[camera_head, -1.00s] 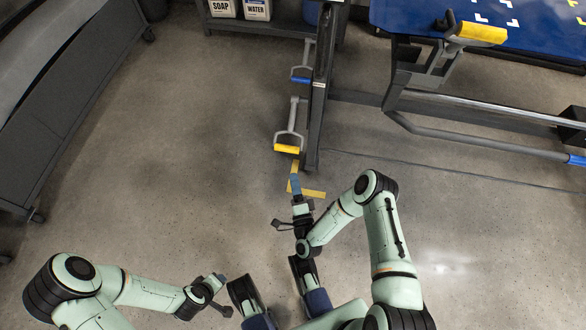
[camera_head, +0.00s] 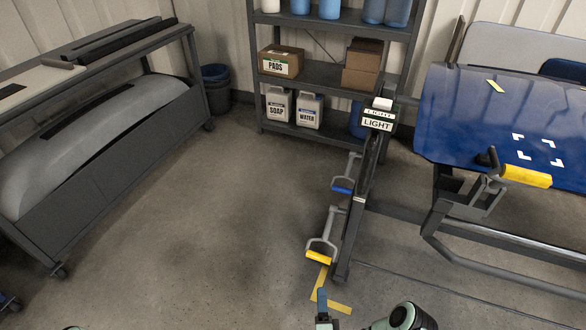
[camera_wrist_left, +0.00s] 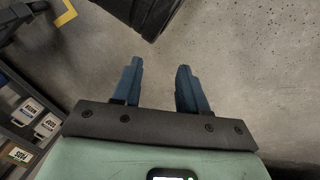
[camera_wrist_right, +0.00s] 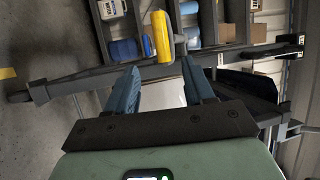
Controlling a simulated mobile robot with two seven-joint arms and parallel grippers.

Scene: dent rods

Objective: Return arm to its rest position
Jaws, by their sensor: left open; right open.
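My right gripper (camera_head: 322,298) shows at the bottom edge of the head view, with a rounded pale green link of my right arm beside it. In the right wrist view the right gripper's two blue fingers (camera_wrist_right: 160,78) are apart with nothing held between them; a yellow handle and the rack lie beyond. My left gripper (camera_wrist_left: 159,75) shows in the left wrist view with its blue fingers apart and bare floor between them. In the head view the left gripper is out of frame.
A dark rack post with a yellow-grip handle (camera_head: 319,256) and a blue-grip handle (camera_head: 342,190) stands ahead of the right gripper. A blue panel (camera_head: 480,120) is at right, shelves (camera_head: 325,73) behind, a grey cart (camera_head: 110,165) at left. Open floor (camera_head: 190,230) lies between.

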